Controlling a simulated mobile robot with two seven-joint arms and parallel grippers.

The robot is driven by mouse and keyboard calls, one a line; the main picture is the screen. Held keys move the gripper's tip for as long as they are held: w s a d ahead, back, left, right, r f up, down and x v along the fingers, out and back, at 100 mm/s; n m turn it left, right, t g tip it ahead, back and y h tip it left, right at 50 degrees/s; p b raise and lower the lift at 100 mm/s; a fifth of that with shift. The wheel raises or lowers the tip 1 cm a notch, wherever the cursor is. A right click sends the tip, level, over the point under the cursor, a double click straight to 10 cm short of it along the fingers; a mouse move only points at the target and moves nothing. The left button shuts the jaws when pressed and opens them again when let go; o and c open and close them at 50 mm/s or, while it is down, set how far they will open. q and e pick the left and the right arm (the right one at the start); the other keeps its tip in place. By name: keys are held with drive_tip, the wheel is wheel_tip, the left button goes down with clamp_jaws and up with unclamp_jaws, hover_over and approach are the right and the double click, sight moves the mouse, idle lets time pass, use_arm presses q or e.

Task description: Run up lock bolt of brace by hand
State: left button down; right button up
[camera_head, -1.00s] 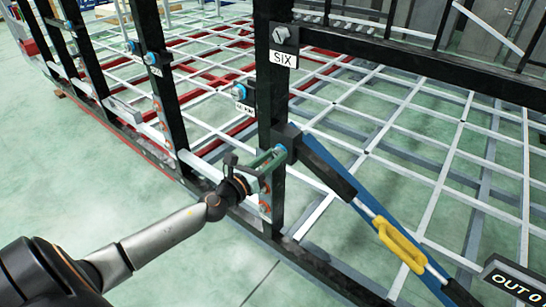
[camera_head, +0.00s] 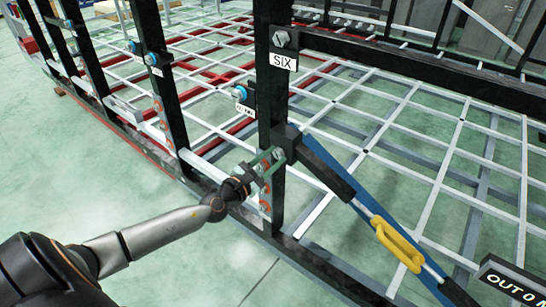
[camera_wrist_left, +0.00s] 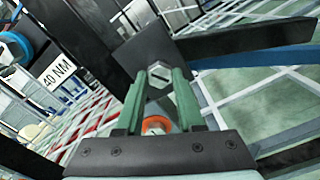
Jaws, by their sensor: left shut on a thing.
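The brace is a blue bar (camera_head: 372,200) with a black end block (camera_head: 290,137) set against the black upright marked SIX. Its lock bolt (camera_head: 279,155) is a grey hex head on that block. It also shows in the left wrist view as a slotted hex head (camera_wrist_left: 160,75). My left gripper (camera_head: 272,159) reaches in from the left. Its green fingers (camera_wrist_left: 160,82) are shut on the lock bolt, one on each side of the head. The right gripper is in neither view now.
A yellow handle (camera_head: 398,245) sits on the brace. Orange-ringed bolts (camera_head: 265,197) are on the upright below my fingers. A blue-ringed bolt (camera_head: 240,92) is to the left. Green floor (camera_head: 140,180) lies open in front of the frame.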

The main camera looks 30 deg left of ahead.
use_arm(q)
drive_tip(key=shift+s+d+f, duration=0.1)
drive_tip(key=shift+f, duration=0.2)
drive_tip(key=c, duration=1)
unclamp_jaws()
drive_tip(key=o, duration=0.4)
drive_tip(key=shift+s+r, duration=0.1)
drive_tip(key=shift+r, duration=0.1)
drive_tip(key=shift+c, duration=0.2)
drive_tip(key=shift+o, duration=0.6)
drive_tip(key=shift+r, duration=0.1)
drive_tip(key=s+a+b, duration=0.1)
drive_tip(key=s, duration=1.1)
drive_tip(key=shift+s, duration=0.15)
